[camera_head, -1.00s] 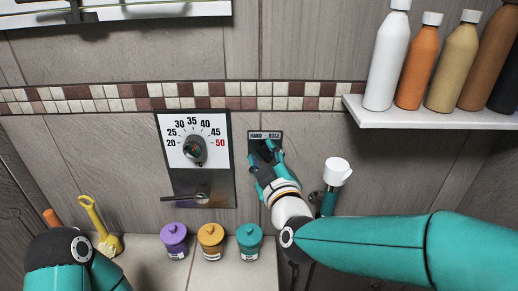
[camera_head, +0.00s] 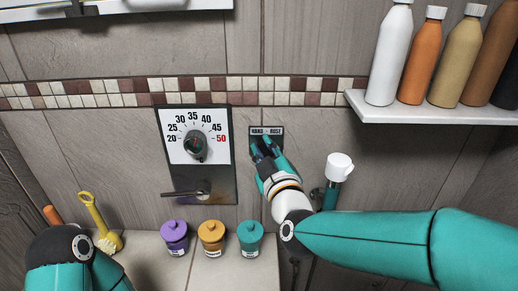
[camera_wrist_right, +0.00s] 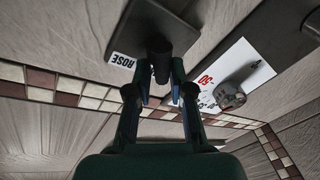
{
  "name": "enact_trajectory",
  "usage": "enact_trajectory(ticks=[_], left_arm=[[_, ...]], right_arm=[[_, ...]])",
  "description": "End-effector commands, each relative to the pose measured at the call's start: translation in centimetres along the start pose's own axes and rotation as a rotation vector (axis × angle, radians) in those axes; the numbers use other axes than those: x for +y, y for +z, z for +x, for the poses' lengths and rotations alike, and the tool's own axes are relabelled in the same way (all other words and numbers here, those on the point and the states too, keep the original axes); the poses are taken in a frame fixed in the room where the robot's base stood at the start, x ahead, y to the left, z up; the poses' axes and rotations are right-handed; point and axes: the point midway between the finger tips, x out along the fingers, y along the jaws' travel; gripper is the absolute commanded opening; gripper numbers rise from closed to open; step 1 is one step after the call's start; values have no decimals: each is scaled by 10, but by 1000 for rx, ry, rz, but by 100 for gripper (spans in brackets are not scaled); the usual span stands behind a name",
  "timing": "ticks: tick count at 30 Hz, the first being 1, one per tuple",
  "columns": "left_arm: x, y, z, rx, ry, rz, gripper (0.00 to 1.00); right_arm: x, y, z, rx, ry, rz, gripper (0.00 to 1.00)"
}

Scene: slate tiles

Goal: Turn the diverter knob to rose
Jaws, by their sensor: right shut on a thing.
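The diverter is a dark plate (camera_head: 281,132) on the wall, with a white label reading HAND and ROSE along its top. In the right wrist view the plate (camera_wrist_right: 178,22) shows with the word ROSE at its corner. My right gripper (camera_head: 265,149) is at the plate, covering most of it. The right wrist view shows my gripper's fingers (camera_wrist_right: 161,97) closed on the dark diverter knob (camera_wrist_right: 160,62), one on each side. The knob's pointing direction is hard to tell. My left gripper is out of view; only part of my left arm shows at bottom left.
A temperature dial (camera_head: 195,145) is left of the diverter, with a lever (camera_head: 186,193) below. A white-headed hand shower (camera_head: 339,167) hangs close on the right. Several bottles stand on a shelf (camera_head: 440,110). Purple (camera_head: 175,238), orange (camera_head: 211,238) and teal (camera_head: 250,239) jars stand below.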

Motion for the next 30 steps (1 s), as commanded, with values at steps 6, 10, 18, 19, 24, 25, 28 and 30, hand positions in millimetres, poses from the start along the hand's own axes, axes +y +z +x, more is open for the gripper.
enact_trajectory(ticks=[6, 10, 18, 19, 24, 25, 28, 30], left_arm=[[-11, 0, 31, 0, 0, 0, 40], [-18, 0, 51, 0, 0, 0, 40], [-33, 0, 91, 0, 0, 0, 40], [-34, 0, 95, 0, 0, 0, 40], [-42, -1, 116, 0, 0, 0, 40], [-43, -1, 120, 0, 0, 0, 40], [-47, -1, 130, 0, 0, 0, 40], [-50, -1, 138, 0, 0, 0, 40]], right_arm=[[-9, 17, -1, 1, 7, 119, 0], [-10, 19, -1, 20, 25, 221, 0], [-10, 20, -1, 67, 66, 465, 0], [-9, 20, -1, 72, 70, 493, 0], [-9, 21, -1, 102, 96, 649, 0], [-9, 20, -1, 108, 101, 677, 0], [-9, 21, -1, 126, 117, 769, 0], [-8, 20, -1, 140, 128, 832, 0]])
